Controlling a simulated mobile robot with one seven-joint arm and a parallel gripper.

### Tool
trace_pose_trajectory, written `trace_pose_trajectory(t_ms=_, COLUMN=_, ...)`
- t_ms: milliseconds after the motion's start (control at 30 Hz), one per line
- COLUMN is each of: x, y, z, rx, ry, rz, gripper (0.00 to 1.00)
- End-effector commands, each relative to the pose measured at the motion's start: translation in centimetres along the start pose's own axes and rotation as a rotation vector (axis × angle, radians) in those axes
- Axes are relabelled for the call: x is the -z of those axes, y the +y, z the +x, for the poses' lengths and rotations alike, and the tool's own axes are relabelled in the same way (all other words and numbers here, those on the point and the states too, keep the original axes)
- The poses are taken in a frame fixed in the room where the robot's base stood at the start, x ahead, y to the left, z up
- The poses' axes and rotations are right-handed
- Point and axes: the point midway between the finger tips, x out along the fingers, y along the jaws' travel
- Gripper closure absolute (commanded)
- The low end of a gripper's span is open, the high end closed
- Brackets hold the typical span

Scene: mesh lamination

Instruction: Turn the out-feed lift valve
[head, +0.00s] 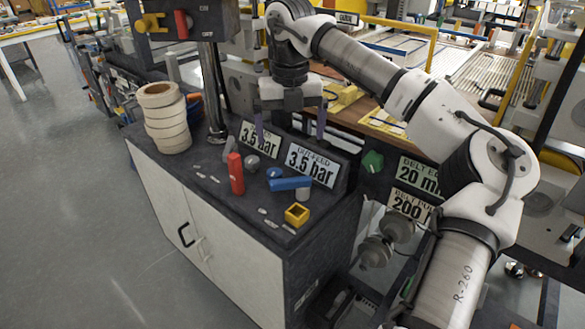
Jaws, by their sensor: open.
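My gripper (290,132) hangs fingers-down over the back of the dark console top (205,203). Its two purple fingers are wide apart with nothing between them. Behind the controls stand two pressure displays: the left one (260,140) reads 3.5 bar, and the right one (311,165), marked OUT-FEED, also reads 3.5 bar. In front of the OUT-FEED display, a blue lever (291,184) lies crosswise, apart from the gripper and nearer the camera. A red handle (236,174) stands upright to its left. Small labels on the console are unreadable, so I cannot confirm which handle is the out-feed lift valve.
A stack of cream tape rolls (166,118) stands on the console's left, beside a metal post (213,95). A yellow square control (297,214) sits near the front edge. A green knob (373,162) is on the panel to the right. Open floor (75,200) lies left.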

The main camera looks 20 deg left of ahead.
Motion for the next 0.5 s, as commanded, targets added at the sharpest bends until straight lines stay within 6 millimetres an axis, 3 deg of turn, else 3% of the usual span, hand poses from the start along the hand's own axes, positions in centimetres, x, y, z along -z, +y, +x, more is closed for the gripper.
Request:
trace_pose_trajectory(t_ms=300, x=0.1, y=0.1, z=6.7, rx=-0.004, ry=0.004, rz=-0.003, gripper=0.00)
trace_pose_trajectory(t_ms=500, x=0.1, y=0.1, z=10.0, rx=-0.003, ry=0.002, rz=-0.002, gripper=0.00)
